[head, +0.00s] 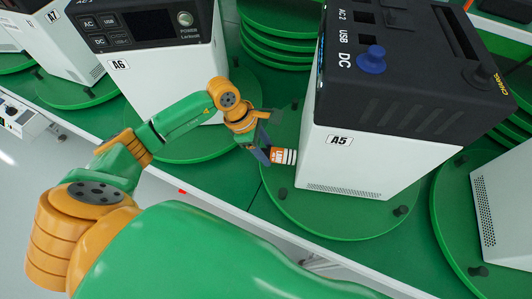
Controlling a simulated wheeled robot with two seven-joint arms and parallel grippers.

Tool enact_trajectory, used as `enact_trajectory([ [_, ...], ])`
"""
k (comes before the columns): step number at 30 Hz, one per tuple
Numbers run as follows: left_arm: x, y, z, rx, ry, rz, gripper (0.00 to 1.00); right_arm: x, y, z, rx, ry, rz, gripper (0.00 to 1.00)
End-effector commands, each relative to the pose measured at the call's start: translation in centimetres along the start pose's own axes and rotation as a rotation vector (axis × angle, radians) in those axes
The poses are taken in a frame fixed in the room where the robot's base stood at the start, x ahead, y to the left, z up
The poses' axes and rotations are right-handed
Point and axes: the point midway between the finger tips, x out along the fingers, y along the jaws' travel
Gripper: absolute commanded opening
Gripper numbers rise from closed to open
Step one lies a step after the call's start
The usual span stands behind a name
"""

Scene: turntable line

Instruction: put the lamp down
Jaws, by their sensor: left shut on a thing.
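My left gripper (266,146) is at the middle of the head view, at the end of my green and orange arm. It is shut on a small orange and white cylinder, the lamp (284,156), which lies roughly sideways in the fingers. The lamp is just left of the lower white wall of the unit marked A5 (375,165). I cannot tell whether it touches that wall or the green surface under it. The fingers partly hide the lamp. My right gripper is not in view.
A5 stands on a round green turntable (330,216) with dark pegs at its rim. The unit marked A6 (170,65) stands to the left. Bare green turntable shows in front of A5.

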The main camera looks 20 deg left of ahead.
Motion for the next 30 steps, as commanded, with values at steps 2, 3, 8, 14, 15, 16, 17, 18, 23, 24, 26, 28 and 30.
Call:
enact_trajectory([
  [2, 1.0, 0.3, -0.3, -0.005, 0.001, -0.006, 0.0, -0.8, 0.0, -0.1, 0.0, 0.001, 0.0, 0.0],
  [3, 1.6, 0.2, -0.6, -0.004, 0.002, -0.006, 0.0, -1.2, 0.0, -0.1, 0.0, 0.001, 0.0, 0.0],
  [8, 3.3, 0.3, -1.3, 0.0, 0.001, -0.001, 0.0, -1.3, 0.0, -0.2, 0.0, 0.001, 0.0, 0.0],
  [14, 3.4, 0.3, -1.4, 0.0, 0.001, 0.0, 0.0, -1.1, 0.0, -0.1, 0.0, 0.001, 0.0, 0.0],
  [15, 3.5, 0.3, -1.4, 0.0, 0.001, 0.0, 0.0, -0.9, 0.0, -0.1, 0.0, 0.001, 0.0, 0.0],
  [16, 3.6, 0.3, -1.5, 0.0, 0.001, 0.0, 0.0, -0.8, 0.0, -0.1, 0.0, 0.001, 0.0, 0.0],
  [17, 3.5, 0.3, -1.4, 0.0, 0.002, 0.0, 0.59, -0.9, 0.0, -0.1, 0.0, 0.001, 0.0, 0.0],
  [18, 3.5, 0.3, -1.4, 0.0, 0.002, 0.0, 0.7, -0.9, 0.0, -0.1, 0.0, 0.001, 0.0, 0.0],
  [23, 3.5, 0.3, -1.4, 0.0, 0.002, 0.0, 0.81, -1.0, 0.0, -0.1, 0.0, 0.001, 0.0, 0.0],
  [24, 3.5, 0.3, -1.4, 0.0, 0.002, 0.0, 0.81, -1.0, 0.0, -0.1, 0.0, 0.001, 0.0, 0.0],
  [26, 3.4, 0.3, -1.4, 0.0, 0.002, 0.0, 0.81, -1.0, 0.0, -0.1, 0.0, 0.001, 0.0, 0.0],
  [28, 3.3, 0.3, -1.4, -0.001, 0.002, 0.0, 0.81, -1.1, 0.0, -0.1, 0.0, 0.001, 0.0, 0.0],
  [30, 3.0, 0.4, -1.3, 0.0, 0.002, 0.001, 0.81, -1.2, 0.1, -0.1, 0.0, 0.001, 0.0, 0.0],
])
